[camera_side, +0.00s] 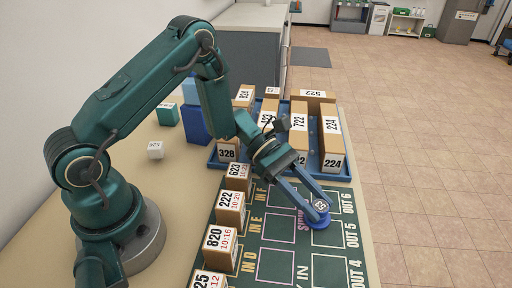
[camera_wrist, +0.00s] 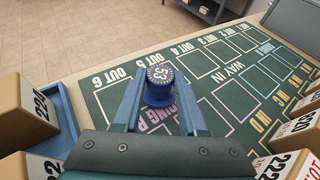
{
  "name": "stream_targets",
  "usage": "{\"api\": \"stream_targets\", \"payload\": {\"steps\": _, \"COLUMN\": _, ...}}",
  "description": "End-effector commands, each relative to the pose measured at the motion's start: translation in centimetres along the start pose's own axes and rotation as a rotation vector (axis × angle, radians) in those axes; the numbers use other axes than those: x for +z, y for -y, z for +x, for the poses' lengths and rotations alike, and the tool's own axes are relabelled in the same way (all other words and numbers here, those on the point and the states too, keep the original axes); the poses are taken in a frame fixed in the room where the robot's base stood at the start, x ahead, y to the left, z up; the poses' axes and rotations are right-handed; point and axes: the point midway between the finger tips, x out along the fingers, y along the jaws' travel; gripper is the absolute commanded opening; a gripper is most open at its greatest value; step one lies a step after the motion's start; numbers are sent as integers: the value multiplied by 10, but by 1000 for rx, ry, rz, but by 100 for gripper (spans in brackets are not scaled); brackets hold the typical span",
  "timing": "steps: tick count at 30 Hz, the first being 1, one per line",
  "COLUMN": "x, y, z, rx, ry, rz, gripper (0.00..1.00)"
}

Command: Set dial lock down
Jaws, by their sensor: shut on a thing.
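The dial lock (camera_side: 320,221) is a round blue knob with a pale marking on its top face. It is between the fingertips of my gripper (camera_side: 315,208), which is shut on it. In the side view it is over the green mat (camera_side: 283,205), near the OUT 5 and OUT 6 boxes. The lock (camera_wrist: 160,84) looks upright in the wrist view, between my two blue-grey fingers (camera_wrist: 157,100). I cannot tell whether its underside touches the mat. Its lower part is partly hidden by the fingers.
A blue tray (camera_side: 341,178) with several numbered parcels stands beyond the mat. A row of numbered parcels, including 820 (camera_side: 217,249) and 222 (camera_side: 231,212), lines the mat's left side. Several outlined OUT boxes are bare.

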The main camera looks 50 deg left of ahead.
Motion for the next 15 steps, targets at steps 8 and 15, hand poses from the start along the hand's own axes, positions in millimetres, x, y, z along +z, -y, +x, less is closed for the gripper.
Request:
{"api": "stream_targets", "payload": {"steps": 8, "x": -1, "y": 0, "z": 0, "rx": 0, "ry": 1, "rz": 1, "gripper": 0}}
{"api": "stream_targets", "payload": {"steps": 15, "x": -4, "y": 0, "z": 1, "rx": 1, "ry": 0, "rz": 1, "gripper": 71}}
